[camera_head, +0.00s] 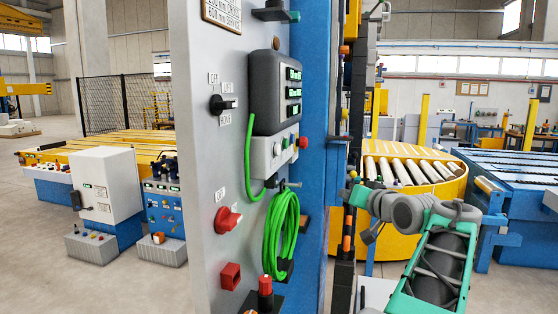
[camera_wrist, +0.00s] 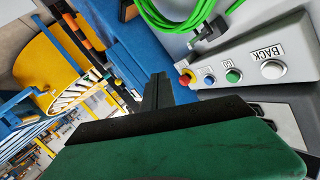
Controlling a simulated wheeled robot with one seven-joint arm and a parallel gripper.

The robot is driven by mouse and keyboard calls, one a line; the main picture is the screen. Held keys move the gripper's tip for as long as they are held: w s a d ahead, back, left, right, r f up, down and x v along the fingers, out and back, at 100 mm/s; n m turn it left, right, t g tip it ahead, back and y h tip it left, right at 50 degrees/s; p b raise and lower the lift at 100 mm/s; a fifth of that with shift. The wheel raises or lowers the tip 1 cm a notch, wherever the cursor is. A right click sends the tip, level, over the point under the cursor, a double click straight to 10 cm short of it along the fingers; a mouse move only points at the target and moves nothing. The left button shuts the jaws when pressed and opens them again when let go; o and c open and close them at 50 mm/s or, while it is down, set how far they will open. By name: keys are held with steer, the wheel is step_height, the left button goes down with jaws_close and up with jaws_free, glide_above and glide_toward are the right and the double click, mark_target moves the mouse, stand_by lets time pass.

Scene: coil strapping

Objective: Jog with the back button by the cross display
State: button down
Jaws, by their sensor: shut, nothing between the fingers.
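The back button (camera_wrist: 273,69) is a round white button under a BACK label on a pale button box in the wrist view. A green button (camera_wrist: 234,75), a small blue-marked button (camera_wrist: 209,79) and a red button (camera_wrist: 187,77) follow it to the left. In the head view the button box (camera_head: 267,155) hangs under a dark display case (camera_head: 268,97) with several green readouts; I cannot read which is the cross display. My gripper (camera_wrist: 158,92) is shut and empty, left of the box and apart from the buttons. My wrist hides part of the display case.
A green cable coil (camera_head: 283,235) hangs below the box. A red rotary switch (camera_head: 228,219) and a black selector (camera_head: 222,104) sit on the grey cabinet face (camera_head: 205,170). A yellow roller turntable (camera_head: 430,185) stands behind, with blue machinery (camera_head: 515,185) at right.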

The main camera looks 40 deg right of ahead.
mark_target(277, 150)
steer(key=w+a+r+t+y, duration=0.1)
steer(key=a+r+t, duration=0.3)
steer(key=r, duration=0.7)
steer(key=shift+w+a+r+t+y, duration=0.15)
steer(key=shift+w+a+t+y, duration=0.15)
steer(key=shift+a+y, duration=0.35)
steer(key=shift+a, duration=0.2)
steer(key=w+a, duration=0.5)
steer(key=w, duration=0.2)
steer(key=shift+a+b, duration=0.15)
steer(key=shift+b, duration=0.3)
steer(key=shift+w, duration=0.1)
steer(key=shift+w+a, duration=0.25)
steer(key=shift+w, duration=0.05)
stand_by(0.3)
